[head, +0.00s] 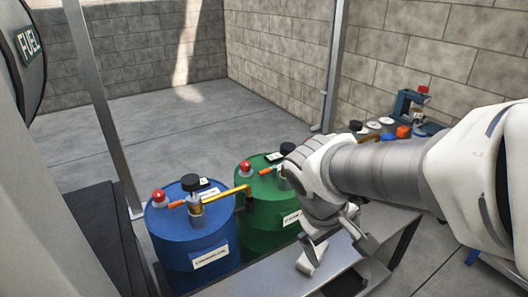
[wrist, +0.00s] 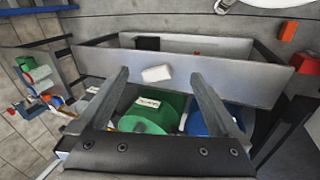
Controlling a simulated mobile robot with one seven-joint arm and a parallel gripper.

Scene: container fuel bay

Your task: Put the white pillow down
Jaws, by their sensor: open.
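The white pillow (wrist: 157,73) is a small pale block in the wrist view. It lies slightly tilted against the grey metal bench top (wrist: 235,82) and appears to rest on it. My gripper (wrist: 160,78) is open, with one dark finger to each side of the pillow and a clear gap on both sides. In the head view my gripper (head: 335,252) hangs low over the bench top. A pale shape at its fingertips there may be the pillow or a finger; I cannot tell which.
A blue drum (head: 195,235) and a green drum (head: 270,207) with valves and red caps stand beside the bench. Metal posts (head: 105,110) rise behind; floor beyond is clear.

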